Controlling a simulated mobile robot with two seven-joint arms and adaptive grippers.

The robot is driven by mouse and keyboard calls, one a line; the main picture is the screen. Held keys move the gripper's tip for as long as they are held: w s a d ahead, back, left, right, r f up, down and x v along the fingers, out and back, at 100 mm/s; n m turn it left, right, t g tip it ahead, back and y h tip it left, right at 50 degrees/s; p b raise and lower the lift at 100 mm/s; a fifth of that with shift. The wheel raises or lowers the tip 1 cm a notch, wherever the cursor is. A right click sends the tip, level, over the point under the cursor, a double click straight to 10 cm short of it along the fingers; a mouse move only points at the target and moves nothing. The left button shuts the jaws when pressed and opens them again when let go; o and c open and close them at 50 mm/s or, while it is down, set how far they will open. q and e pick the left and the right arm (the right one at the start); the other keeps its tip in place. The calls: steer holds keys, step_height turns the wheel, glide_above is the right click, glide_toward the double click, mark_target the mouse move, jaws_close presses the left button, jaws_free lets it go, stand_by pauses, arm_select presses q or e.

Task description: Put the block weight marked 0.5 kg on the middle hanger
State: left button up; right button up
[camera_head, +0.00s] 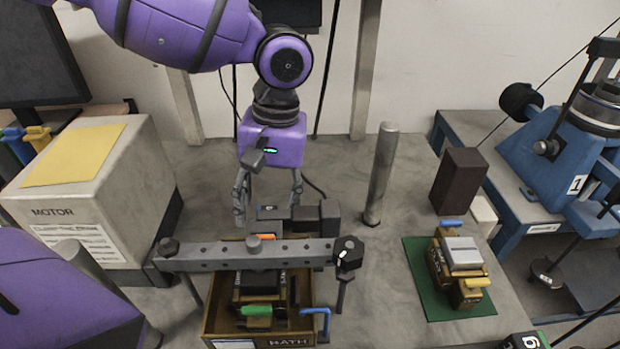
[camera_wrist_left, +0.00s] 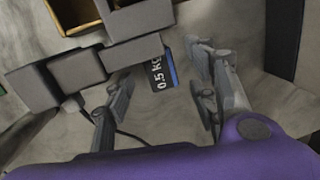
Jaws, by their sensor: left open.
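The block weight marked 0.5 kg (camera_head: 268,212) is small and dark, with a blue edge. It sits on the bench just behind the lever beam; its white label is readable in the left wrist view (camera_wrist_left: 158,74). My left gripper (camera_head: 268,203) points down above it, open, with a finger on either side of the block and apparently not holding it. The middle hanger is not clearly distinguishable under the beam. My right gripper is out of view.
Grey blocks (camera_head: 330,216) stand right beside the weight. A wooden box (camera_head: 308,310) with dark blocks and coloured tools lies under the beam. A metal post (camera_head: 381,175) stands to the right. A green mat (camera_head: 425,290) holds more blocks. A motor box (camera_head: 110,200) is at left.

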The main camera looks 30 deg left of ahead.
arm_select(q)
steer(key=shift+s+a+f, duration=0.1)
steer(key=shift+s+f, duration=0.1)
steer(key=shift+f, duration=0.75)
steer(key=shift+c, duration=0.5)
steer(key=shift+r, duration=0.1)
jaws_close()
